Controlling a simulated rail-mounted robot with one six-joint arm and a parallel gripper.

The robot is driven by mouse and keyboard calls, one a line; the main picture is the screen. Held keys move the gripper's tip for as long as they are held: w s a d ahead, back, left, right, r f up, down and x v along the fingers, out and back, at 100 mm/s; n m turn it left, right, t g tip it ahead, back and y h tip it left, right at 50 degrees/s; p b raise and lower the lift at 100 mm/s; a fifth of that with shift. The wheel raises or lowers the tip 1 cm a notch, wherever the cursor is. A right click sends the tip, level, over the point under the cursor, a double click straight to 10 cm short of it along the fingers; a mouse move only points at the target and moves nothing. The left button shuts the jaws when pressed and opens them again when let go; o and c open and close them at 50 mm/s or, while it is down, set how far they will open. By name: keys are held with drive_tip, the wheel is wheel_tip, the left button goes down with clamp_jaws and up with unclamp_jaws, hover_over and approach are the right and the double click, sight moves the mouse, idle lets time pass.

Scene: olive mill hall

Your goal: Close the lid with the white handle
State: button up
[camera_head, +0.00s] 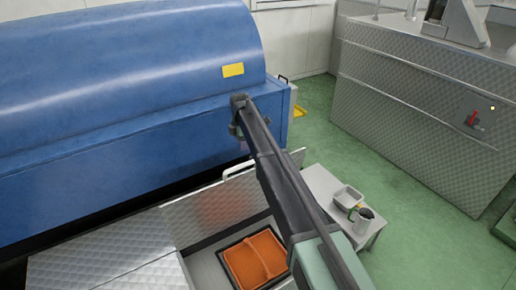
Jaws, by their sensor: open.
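The lid (215,210) is a pale metal panel with a quilted pattern. It stands raised at the back edge of an opening in the metal deck. Its white handle (238,169) is a bar along the upper edge. Below the lid, the opening (222,262) shows an orange ribbed tray inside a dark frame. My gripper (242,143) is at the far end of my arm, small in the picture, in front of the blue machine and above the handle, apart from it. It is open and looks empty. My arm covers the right part of the lid and opening.
A large blue machine (130,90) fills the left and back. A grey side table (323,190) with a metal tray (348,196) and a jug (363,222) stands right of my arm. A metal cabinet (420,110) is at the right. Green floor (400,185) between is clear.

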drive_tip(key=shift+n, duration=0.9)
drive_tip(key=f+b, duration=0.7)
drive_tip(key=s+a+f+b, duration=0.1)
drive_tip(key=f+b, duration=0.3)
drive_tip(key=shift+s, duration=0.1)
drive_tip(key=shift+r, duration=0.1)
clamp_jaws()
